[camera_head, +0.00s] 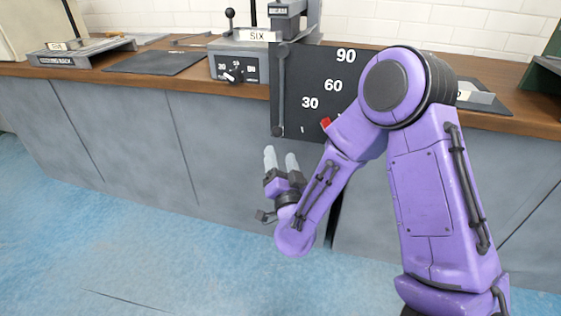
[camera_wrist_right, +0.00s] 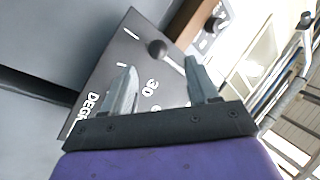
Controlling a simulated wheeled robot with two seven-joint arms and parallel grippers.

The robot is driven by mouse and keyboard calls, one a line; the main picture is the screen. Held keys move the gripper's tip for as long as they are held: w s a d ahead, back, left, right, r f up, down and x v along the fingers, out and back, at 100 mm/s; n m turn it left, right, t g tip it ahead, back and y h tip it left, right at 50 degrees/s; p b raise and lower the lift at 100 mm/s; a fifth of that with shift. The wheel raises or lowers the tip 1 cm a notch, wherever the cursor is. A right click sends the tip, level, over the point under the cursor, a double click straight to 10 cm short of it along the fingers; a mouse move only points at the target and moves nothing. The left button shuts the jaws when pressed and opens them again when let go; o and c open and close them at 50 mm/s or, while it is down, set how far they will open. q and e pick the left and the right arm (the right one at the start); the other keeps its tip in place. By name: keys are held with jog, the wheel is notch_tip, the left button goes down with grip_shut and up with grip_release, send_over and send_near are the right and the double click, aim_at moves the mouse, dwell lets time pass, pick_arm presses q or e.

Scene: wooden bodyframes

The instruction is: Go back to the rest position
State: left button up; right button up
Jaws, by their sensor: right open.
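My right gripper (camera_head: 281,160) is on the purple arm in the head view, in front of the grey cabinet fronts and below the counter edge. Its two grey fingers point up and stand apart with nothing between them. The right wrist view shows the same open fingers (camera_wrist_right: 164,85) in front of a dark panel with white numbers. My left gripper is in neither view.
A dark panel (camera_head: 310,70) marked 30, 60 and 90 hangs at the counter front, with a lever (camera_head: 280,90) on its left side. A grey machine (camera_head: 235,50) labelled SIX stands on the wooden counter (camera_head: 190,83). A dark mat (camera_head: 155,62) lies left. The blue floor (camera_head: 120,240) is clear.

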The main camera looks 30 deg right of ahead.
jog(key=shift+s+a+f, duration=0.1)
jog(key=shift+s+a, duration=0.05)
jog(key=shift+s, duration=0.2)
jog(key=s+a+f+n+g+y, duration=0.1)
jog(key=s+f+n+g+y, duration=0.2)
jog(key=f, duration=0.8)
jog(key=s+a+f+n+g+y, duration=0.1)
jog(key=s+a+f+g+y, duration=0.25)
jog(key=f, duration=0.75)
jog(key=s+d+f+n+g+h, duration=0.15)
jog(key=s+f+g, duration=0.25)
jog(key=s+f, duration=0.5)
jog(key=s+d+f+g, duration=0.2)
jog(key=s+f+g, duration=0.25)
jog(key=s, duration=0.75)
notch_tip(320, 180, up, 25)
jog(key=s+p, duration=0.1)
jog(key=p, duration=2.4)
jog(key=shift+s+a+f+g, duration=0.15)
jog(key=shift+s+a+g, duration=0.05)
jog(key=shift+g, duration=0.1)
